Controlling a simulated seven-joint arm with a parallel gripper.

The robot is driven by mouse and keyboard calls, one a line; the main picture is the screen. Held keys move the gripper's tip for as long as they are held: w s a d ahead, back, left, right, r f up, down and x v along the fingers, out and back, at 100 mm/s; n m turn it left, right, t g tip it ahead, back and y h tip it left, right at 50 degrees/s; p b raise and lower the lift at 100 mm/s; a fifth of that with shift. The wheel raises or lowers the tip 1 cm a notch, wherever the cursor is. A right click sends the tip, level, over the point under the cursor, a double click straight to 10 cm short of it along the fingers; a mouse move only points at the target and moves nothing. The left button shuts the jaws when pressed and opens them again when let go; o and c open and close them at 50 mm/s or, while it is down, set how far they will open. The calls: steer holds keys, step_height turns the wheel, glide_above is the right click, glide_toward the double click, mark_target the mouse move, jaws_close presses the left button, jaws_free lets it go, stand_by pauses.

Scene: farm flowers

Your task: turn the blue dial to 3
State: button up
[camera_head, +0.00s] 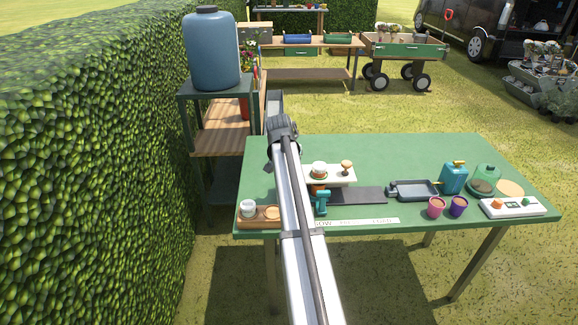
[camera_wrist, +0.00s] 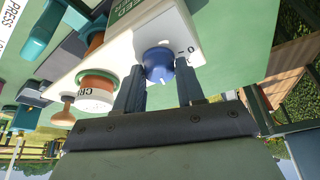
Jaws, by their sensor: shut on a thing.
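The blue dial (camera_wrist: 157,62) is mounted on a white box (camera_wrist: 124,50) and shows in the wrist view with a pale pointer mark on its face. Figures are printed on the box beside it; one looks like a 0, the others are too small or hidden to read surely. My gripper (camera_wrist: 159,79) has one finger on each side of the dial and is shut on it. In the head view the white box (camera_head: 341,174) stands on the green table, and my arm hides the dial and my fingertips.
On the box are a terracotta-and-white round piece (camera_head: 319,170) and a wooden knob (camera_head: 346,167). A teal tool (camera_head: 322,201) stands in front. A dark tray (camera_head: 413,189), pink cup (camera_head: 436,207) and purple cup (camera_head: 458,206) are to the right. A wooden holder (camera_head: 258,218) is left.

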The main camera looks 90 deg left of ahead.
steer(key=o, duration=1)
steer(key=v, duration=1.3)
steer(key=shift+r, duration=0.35)
steer(key=shift+d, duration=0.15)
